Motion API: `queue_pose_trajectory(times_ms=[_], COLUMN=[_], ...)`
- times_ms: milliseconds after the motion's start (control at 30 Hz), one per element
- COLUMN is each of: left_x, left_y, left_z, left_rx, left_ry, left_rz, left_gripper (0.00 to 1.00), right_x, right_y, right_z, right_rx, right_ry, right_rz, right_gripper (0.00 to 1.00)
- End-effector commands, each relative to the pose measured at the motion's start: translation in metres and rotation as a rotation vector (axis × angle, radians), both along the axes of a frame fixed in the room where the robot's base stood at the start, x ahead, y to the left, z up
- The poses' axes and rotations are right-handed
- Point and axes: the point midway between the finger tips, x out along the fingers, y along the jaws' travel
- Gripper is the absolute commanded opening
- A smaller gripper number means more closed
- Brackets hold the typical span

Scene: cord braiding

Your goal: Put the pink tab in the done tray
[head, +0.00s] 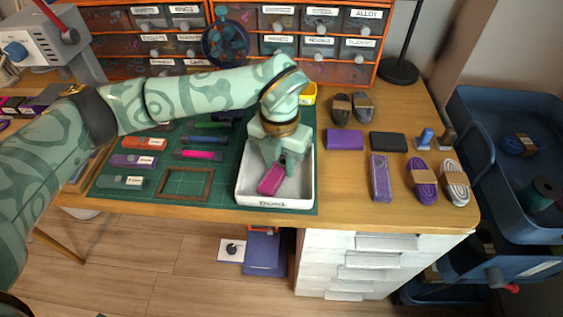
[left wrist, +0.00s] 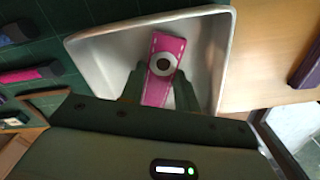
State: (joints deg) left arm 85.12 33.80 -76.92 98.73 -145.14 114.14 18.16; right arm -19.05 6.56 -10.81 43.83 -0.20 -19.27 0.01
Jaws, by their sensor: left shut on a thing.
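The pink tab (head: 270,181) is inside the white done tray (head: 301,203), near its front; the writing on the tray's front is too small to read surely. My left gripper (head: 279,164) reaches down into the tray and is shut on the tab. In the left wrist view the tab (left wrist: 165,50) has pale stitching and a dark-centred round eyelet, and sits between the two fingers (left wrist: 160,90). The tray's pale walls (left wrist: 226,50) surround it. I cannot tell whether the tab touches the tray floor. My right gripper is not in view.
Purple and dark blocks and cord bundles (head: 423,180) lie to the right. Drawer cabinets (head: 320,40) stand behind.

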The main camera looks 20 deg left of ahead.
Motion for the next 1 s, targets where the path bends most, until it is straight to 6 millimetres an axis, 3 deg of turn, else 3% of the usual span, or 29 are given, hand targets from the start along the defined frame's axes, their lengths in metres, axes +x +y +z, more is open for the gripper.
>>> queue_pose_trajectory(times_ms=[267, 300, 367, 400, 700, 867, 1000], left_x=[0.0, 0.0, 0.0, 0.0, 0.0, 0.0, 0.0], left_y=[0.001, 0.0, 0.0, 0.0, 0.0, 0.0, 0.0], left_z=[0.0, -0.001, -0.001, -0.001, 0.002, 0.032, 0.069], left_rx=[0.002, 0.001, 0.001, 0.001, 0.001, 0.002, 0.002], left_ry=[-0.001, -0.002, -0.002, -0.002, -0.002, -0.009, -0.011], left_rz=[0.001, 0.0, 0.0, 0.0, 0.0, 0.001, 0.0], left_gripper=[0.07, 0.34, 0.51, 0.53, 0.53, 0.53, 0.53], right_x=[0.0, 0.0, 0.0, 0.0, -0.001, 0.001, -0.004], right_y=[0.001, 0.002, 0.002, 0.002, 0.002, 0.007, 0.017], right_z=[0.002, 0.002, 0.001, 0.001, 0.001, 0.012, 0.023], right_rx=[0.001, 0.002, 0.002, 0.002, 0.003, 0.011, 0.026], right_ry=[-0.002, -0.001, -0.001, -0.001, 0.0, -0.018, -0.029], right_rz=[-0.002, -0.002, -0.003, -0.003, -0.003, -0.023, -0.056], right_gripper=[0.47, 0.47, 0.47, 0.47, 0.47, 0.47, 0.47])
